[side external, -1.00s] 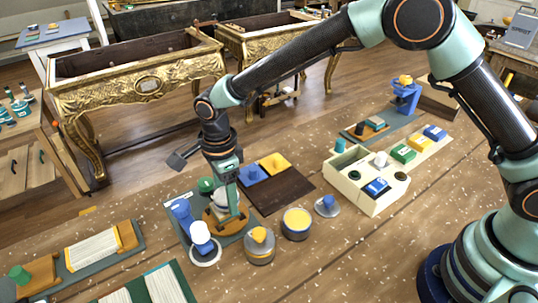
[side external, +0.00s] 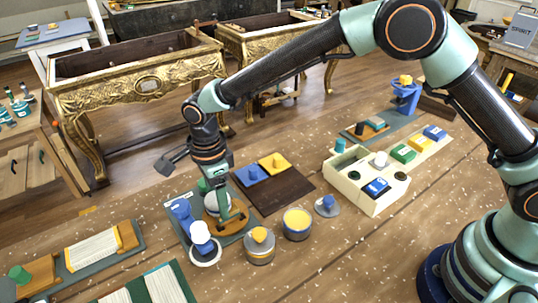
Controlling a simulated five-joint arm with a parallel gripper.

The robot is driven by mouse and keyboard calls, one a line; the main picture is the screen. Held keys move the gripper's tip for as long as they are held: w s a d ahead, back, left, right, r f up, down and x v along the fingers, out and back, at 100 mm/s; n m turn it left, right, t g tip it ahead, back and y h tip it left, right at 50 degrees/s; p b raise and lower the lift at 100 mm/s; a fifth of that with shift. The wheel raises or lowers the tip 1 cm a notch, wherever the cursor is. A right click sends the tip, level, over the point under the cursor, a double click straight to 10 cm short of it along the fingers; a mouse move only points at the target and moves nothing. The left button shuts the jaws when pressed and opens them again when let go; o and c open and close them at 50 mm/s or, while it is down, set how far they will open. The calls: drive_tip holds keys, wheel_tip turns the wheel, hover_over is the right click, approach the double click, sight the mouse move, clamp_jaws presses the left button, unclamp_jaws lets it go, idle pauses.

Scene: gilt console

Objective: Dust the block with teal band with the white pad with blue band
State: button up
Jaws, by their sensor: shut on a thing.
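A grey pot with a yellow knob (side external: 259,243) and a yellow-topped pot (side external: 297,223) stand to the right. A dark board (side external: 275,190) lies behind; a cream crate (side external: 350,190) is farther right.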

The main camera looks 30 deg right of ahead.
sight(232, 202)
drive_tip(key=shift+d, duration=1.65)
drive_tip(key=shift+s+a, duration=0.1)
drive_tip(key=shift+a, duration=1.95)
drive_tip(key=shift+d, duration=1.95)
wheel_tip(232, 202, up, 8)
drive_tip(key=shift+f, duration=0.15)
drive_tip(key=shift+d, duration=0.1)
